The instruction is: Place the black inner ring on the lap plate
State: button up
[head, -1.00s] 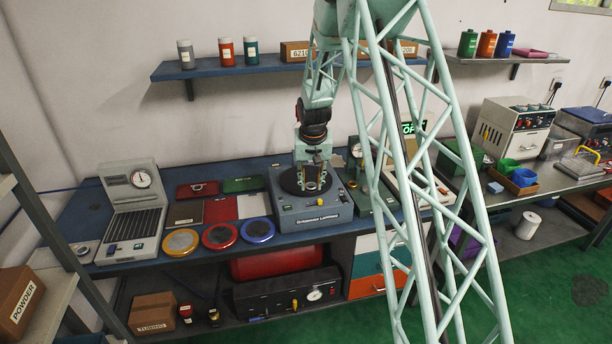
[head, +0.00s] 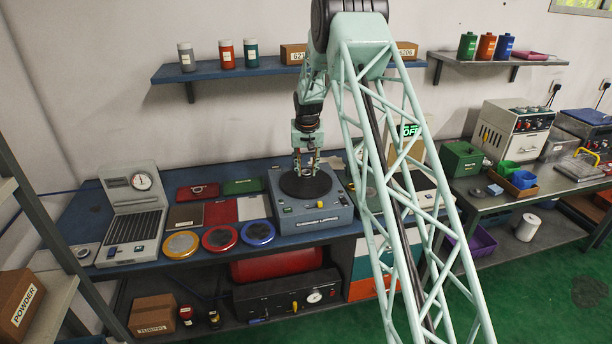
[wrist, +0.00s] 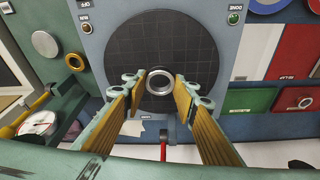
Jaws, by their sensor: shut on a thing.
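The lap plate (head: 305,188) is a dark round disc on top of the blue-grey lapping machine on the bench. In the wrist view the plate (wrist: 188,38) shows a faint grid and fills the upper middle. In the head view my gripper (head: 305,170) is over the plate's back part; the ring is too small to make out.
A red tray (head: 198,190) with a ring on it lies left of the machine, beside a green tray (head: 242,186). Yellow, red and blue round pads (head: 220,238) lie along the bench front. A shelf (head: 260,70) hangs behind my arm.

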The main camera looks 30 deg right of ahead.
aim_at(306, 180)
jog(key=shift+w+d, duration=0.15)
jog(key=shift+w, duration=0.3)
jog(key=shift+w, duration=0.25)
jog(key=shift+f, duration=1.85)
jog(key=shift+f, duration=0.2)
jog(key=o, duration=0.9)
jog(key=shift+r, duration=0.15)
